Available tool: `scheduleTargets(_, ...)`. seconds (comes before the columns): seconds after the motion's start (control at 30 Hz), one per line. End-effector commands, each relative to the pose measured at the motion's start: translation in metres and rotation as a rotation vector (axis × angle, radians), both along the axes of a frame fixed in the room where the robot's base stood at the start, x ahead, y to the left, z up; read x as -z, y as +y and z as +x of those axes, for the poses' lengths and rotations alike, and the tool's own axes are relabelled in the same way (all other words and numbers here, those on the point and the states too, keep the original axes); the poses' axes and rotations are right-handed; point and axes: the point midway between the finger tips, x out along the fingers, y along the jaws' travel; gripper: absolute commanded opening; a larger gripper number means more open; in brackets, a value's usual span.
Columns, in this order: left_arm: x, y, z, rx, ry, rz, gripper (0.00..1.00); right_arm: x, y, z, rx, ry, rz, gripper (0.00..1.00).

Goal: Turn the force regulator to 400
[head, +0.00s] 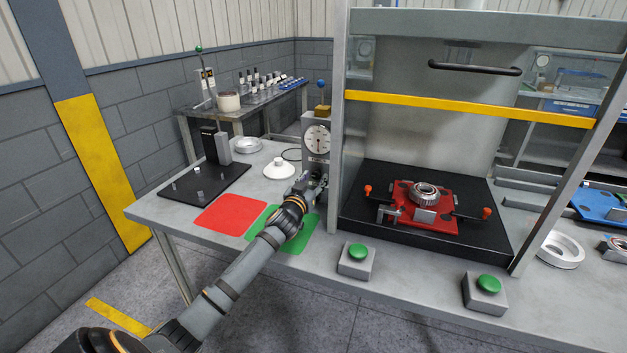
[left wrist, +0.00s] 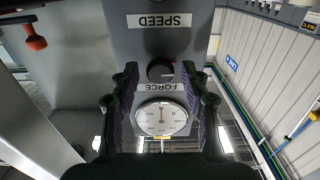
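The force regulator is a small black knob (left wrist: 160,70) with a red mark, on a grey panel, seen upside down in the left wrist view. The FORCE label (left wrist: 161,87) and a round white dial gauge (left wrist: 162,118) are beside it. In the head view the gauge (head: 317,138) is on the grey box left of the press frame; the knob is hidden or too small to tell. My left gripper (head: 316,181) is at the box below the gauge. Its fingers are apart on either side of the knob, with gaps visible. The gauge numbers are too small to read.
A SPEED label (left wrist: 160,20) is on the same panel. The press frame post (head: 338,120) stands close right of my gripper. A white cone-shaped part (head: 279,169), a red mat (head: 231,214) and a green mat (head: 291,240) lie on the table. Two green buttons (head: 358,252) (head: 488,284) are in front.

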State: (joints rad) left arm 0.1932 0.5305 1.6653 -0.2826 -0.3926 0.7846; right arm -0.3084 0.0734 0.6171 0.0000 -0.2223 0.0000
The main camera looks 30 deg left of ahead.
Motion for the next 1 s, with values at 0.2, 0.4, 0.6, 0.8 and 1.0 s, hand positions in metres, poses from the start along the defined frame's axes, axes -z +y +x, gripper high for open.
scheduleTargets(0.2,0.000,0.000,0.000,0.000,0.000,0.000,0.12,0.000,-0.001,0.005,0.000,-0.008,-0.001,0.40)
scheduleTargets(0.4,0.000,0.000,0.000,0.000,0.001,0.001,0.00,-0.001,-0.004,0.010,-0.003,-0.015,-0.005,0.40)
scheduleTargets(0.6,0.000,0.000,0.000,0.000,0.010,0.037,0.00,-0.004,-0.007,0.010,-0.003,-0.015,-0.008,0.40)
scheduleTargets(0.8,-0.001,0.000,-0.001,-0.001,0.037,0.145,0.00,-0.010,-0.007,0.010,-0.003,-0.015,-0.009,0.40)
scheduleTargets(1.0,-0.001,0.001,-0.001,0.000,0.079,0.315,0.00,-0.018,-0.007,0.010,-0.003,-0.015,-0.008,0.40)
